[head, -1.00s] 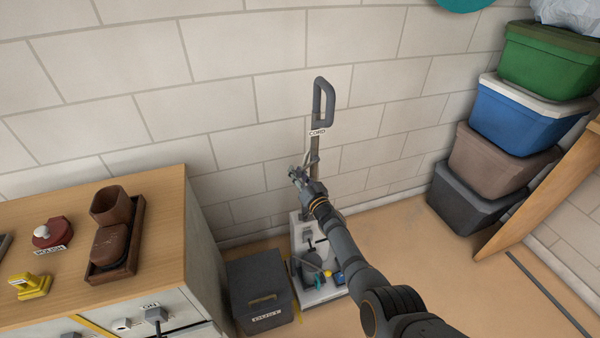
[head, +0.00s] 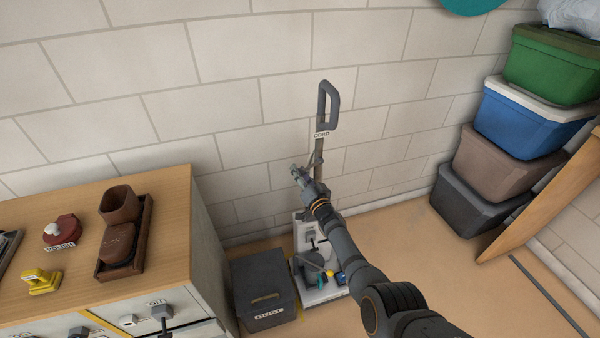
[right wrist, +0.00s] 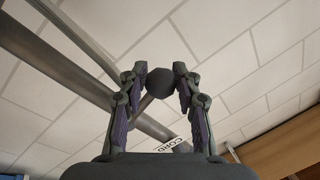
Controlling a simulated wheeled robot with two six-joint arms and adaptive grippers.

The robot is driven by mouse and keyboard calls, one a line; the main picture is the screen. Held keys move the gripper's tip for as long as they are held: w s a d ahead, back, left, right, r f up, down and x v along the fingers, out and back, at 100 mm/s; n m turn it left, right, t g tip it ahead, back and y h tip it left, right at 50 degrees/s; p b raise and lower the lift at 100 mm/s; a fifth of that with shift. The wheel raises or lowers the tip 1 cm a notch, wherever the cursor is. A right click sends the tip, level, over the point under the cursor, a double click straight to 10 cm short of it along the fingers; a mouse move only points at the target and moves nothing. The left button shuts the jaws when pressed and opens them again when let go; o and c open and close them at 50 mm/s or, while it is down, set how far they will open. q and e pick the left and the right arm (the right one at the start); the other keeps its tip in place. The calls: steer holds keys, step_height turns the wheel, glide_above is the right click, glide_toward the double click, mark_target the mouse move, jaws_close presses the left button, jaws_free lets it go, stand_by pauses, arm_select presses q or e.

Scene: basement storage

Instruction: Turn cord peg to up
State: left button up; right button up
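The upright cleaning machine stands against the block wall, with a grey pole and loop handle (head: 329,105). A white CORD label (head: 321,134) sits on the pole below the loop. My right gripper (head: 298,172) is at the pole, below the label. The CORD label (right wrist: 172,145) is partly hidden there behind the gripper. The peg is hidden by my gripper in the head view. My left gripper is out of view.
A grey bin (head: 263,290) stands on the floor left of the machine's base (head: 318,288). A wooden-topped cabinet (head: 170,205) with small items is at the left. Stacked storage boxes (head: 508,150) stand at the right.

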steer(key=shift+o, duration=0.2)
steer(key=shift+r, duration=0.1)
steer(key=f+n+b, duration=0.1)
steer(key=n, duration=0.1)
steer(key=d+f+n+b, duration=0.1)
steer(key=f+n+b, duration=0.1)
steer(key=d+f+n+g+b, duration=0.1)
steer(key=n+b, duration=0.1)
steer(key=n, duration=0.1)
steer(key=shift+w+d+f, duration=0.2)
steer(key=shift+w+d, duration=0.05)
steer(key=shift+w, duration=0.15)
steer(key=r+p+v, duration=0.1)
steer(key=p+v, duration=0.6)
steer(key=v, duration=0.3)
steer(key=s+d+f+m+g+h+p, duration=0.1)
steer(key=s+d+f+h, duration=0.1)
steer(key=s+d+f, duration=0.2)
steer(key=s+d+f+m+g+h+p, duration=0.1)
steer(key=s+d+f+g+h, duration=0.1)
steer(key=s+d+f, duration=0.2)
steer(key=s+d+f+m+g+h+p, duration=0.1)
steer(key=s+d+f+g+h, duration=0.1)
steer(key=s+f, duration=0.7)
step_height(320, 180, down, 6)
steer(key=shift+s+d+r+h, duration=0.1)
steer(key=shift+s+d+h, duration=0.3)
steer(key=shift+d, duration=0.75)
